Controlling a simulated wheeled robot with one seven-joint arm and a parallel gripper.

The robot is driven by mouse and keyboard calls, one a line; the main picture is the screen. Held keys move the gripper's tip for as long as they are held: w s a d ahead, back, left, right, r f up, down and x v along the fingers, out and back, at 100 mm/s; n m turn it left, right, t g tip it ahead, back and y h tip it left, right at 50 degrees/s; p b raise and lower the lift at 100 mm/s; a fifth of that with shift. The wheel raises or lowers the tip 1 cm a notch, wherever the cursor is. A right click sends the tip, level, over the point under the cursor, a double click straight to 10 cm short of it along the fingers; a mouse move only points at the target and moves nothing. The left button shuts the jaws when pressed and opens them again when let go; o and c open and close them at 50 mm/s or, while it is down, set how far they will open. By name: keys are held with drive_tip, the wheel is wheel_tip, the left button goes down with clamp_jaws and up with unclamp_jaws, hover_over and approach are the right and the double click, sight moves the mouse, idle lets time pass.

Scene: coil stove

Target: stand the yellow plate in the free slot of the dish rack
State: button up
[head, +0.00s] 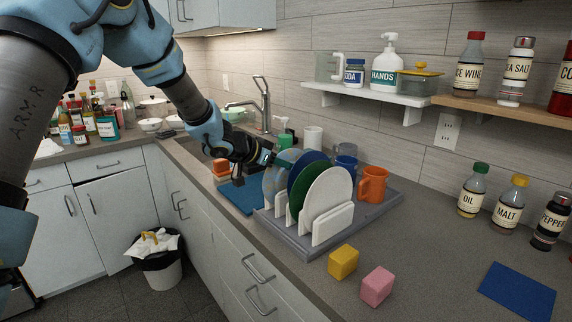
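The white dish rack (331,226) stands on a grey tray (284,240) on the counter. I see no plainly yellow plate. My gripper (270,158) is at the upper left edge of the pale plate, behind the row as seen from here. Its fingertips are small and partly hidden, so I cannot tell whether it grips that plate. A free slot cannot be made out clearly.
An orange mug (373,184) and blue cups (345,164) stand right of the rack. A yellow block (343,261) and a pink block (377,286) lie in front. A blue mat (517,291) is at right. The shelves (368,97) hang above. The right counter has free room.

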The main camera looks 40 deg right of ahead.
drive_tip(key=o, duration=0.4)
drive_tip(key=shift+o, duration=0.2)
wheel_tip(320, 180, up, 9)
drive_tip(key=p, duration=0.5)
drive_tip(key=shift+r, duration=0.1)
drive_tip(key=shift+f+b, duration=0.35)
drive_tip(key=shift+b, duration=1.2)
wheel_tip(320, 180, up, 6)
drive_tip(key=p, duration=0.3)
drive_tip(key=shift+r, duration=0.1)
